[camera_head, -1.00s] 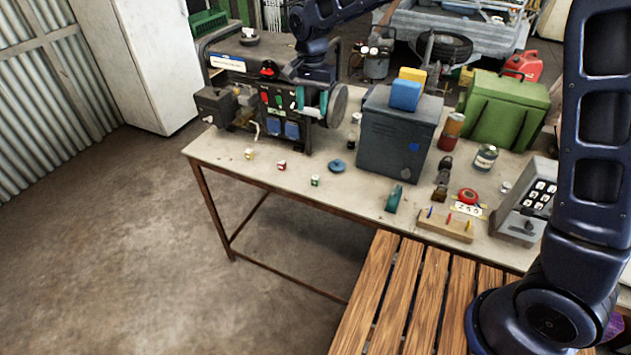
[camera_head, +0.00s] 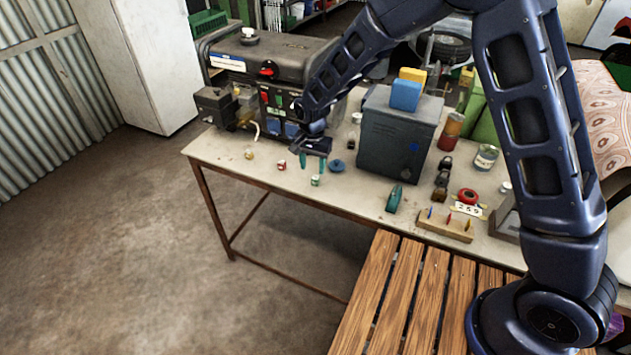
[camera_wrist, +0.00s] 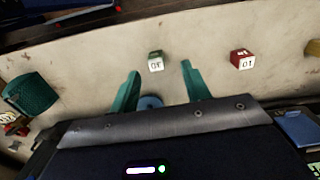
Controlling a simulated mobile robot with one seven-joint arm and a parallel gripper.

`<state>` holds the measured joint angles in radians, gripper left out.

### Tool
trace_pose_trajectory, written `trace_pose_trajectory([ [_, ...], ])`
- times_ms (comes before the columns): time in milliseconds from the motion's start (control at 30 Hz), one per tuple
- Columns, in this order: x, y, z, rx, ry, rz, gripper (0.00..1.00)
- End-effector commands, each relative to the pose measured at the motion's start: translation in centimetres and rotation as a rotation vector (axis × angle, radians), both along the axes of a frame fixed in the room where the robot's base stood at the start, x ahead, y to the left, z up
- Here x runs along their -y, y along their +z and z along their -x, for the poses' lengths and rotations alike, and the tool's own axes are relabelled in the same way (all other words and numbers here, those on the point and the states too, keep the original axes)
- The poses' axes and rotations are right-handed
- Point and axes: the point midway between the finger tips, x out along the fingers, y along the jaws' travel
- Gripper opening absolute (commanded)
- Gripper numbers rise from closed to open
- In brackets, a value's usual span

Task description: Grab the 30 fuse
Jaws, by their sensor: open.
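The green and white fuse (camera_head: 315,181) stands on the table near its front edge. In the wrist view this fuse (camera_wrist: 155,61) shows a number that looks like an upside-down 30. My gripper (camera_head: 314,163) is open, with teal fingers pointing down above and just behind the fuse in the head view. In the wrist view the fuse appears between and slightly beyond the fingertips of my gripper (camera_wrist: 160,70), touching neither. A red and white fuse (camera_head: 282,165) stands to the left; its label in the wrist view (camera_wrist: 242,60) looks like 10.
A yellowish fuse (camera_head: 250,154) stands farther left. A generator (camera_head: 270,62) and a dark grey box (camera_head: 395,130) stand behind. The table front around the fuses is clear.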

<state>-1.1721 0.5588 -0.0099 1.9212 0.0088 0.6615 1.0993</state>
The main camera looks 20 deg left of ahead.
Motion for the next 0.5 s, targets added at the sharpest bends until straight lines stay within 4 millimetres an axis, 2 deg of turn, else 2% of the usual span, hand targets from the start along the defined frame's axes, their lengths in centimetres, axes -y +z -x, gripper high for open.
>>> trace_pose_trajectory([
  [267,0.2,-1.4,0.0,-0.001,0.000,0.001,0.47],
  [500,0.8,-4.4,-0.1,-0.001,0.000,0.002,0.47],
])
